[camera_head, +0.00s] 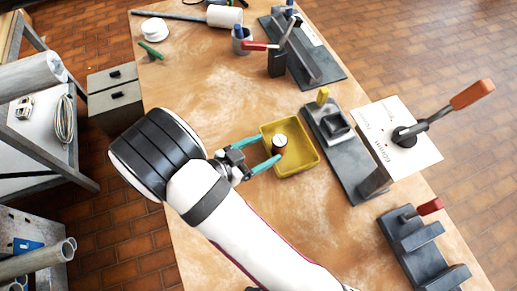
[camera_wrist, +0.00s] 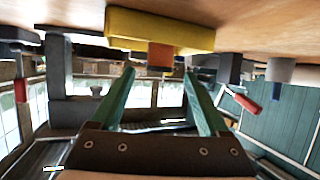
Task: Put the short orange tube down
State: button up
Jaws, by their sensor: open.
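The short orange tube (camera_head: 279,147) stands in the yellow tray (camera_head: 306,134), near its left side. Its top looks pale and its side brownish orange. My gripper (camera_head: 268,149) has two teal fingers, spread apart, reaching over the tray's left rim. In the wrist view the fingers (camera_wrist: 158,74) are open with a gap between them, and the tube shows just beyond the tips, apart from both. Nothing is held.
Right of the tray stands a dark fixture (camera_head: 340,150) with a yellow tab. Beyond it are a white plate with an orange-handled lever (camera_head: 440,115) and a dark stepped block (camera_head: 425,250). The table between cup and tray is clear.

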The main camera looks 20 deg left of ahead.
jog(key=shift+v, duration=1.25)
jog(key=w+a+r+m+g+y, duration=0.2)
jog(key=w+a+r+y, duration=0.1)
jog(key=w+y, duration=0.3)
notch_tip(320, 180, up, 9)
jog(key=w+d+n+g+y, duration=0.2)
jog(key=d+g+y, duration=0.1)
jog(key=g+y, duration=0.15)
jog(key=s+d+r+g+h, duration=0.2)
jog(key=s+d+g, duration=0.3)
jog(key=s+d, duration=1.5)
jog(key=shift+s+d+r+g+h, duration=0.4)
jog(key=shift+s+r, duration=0.15)
jog(key=shift+r, duration=0.1)
